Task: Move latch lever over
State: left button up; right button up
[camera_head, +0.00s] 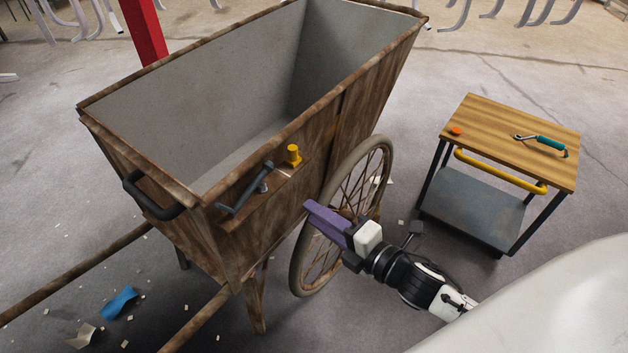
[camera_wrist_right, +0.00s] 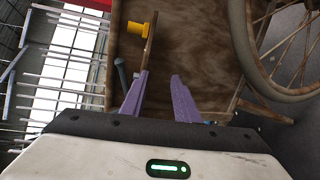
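The dark grey latch lever (camera_head: 245,190) is mounted on a small ledge on the near side of a wooden cart (camera_head: 345,100). It slants from lower left to upper right. A yellow knob (camera_head: 293,155) stands on the ledge to its right. My right gripper (camera_head: 328,220) has purple fingers and is right of and below the lever, apart from it, close to the cart's wheel. In the right wrist view, its fingers (camera_wrist_right: 158,92) are spread with nothing between them. The yellow knob (camera_wrist_right: 137,38) and a dark rod, likely the lever (camera_wrist_right: 122,75), appear beyond the left finger. My left gripper is not visible.
A spoked wheel (camera_head: 297,275) stands beside my right gripper. A black handle (camera_head: 150,199) is on the cart's left end. A trolley (camera_head: 480,125) at right holds a teal-handled ratchet (camera_head: 545,142) and an orange disc (camera_head: 456,131). Scraps and a blue piece (camera_head: 119,303) lie on the floor.

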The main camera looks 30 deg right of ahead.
aim_at(256, 185)
jog(key=w+r+n+y, duration=0.3)
jog(key=r+n, duration=0.4)
jog(key=n, duration=0.4)
jog(key=x, duration=0.8)
jog(key=shift+r+t, duration=0.4)
jog(key=shift+r, duration=0.05)
jog(key=shift+w+a, duration=0.15)
jog(key=shift+a, duration=0.05)
jog(key=shift+c, duration=1)
jog(key=shift+f, duration=0.1)
jog(key=c, duration=0.3)
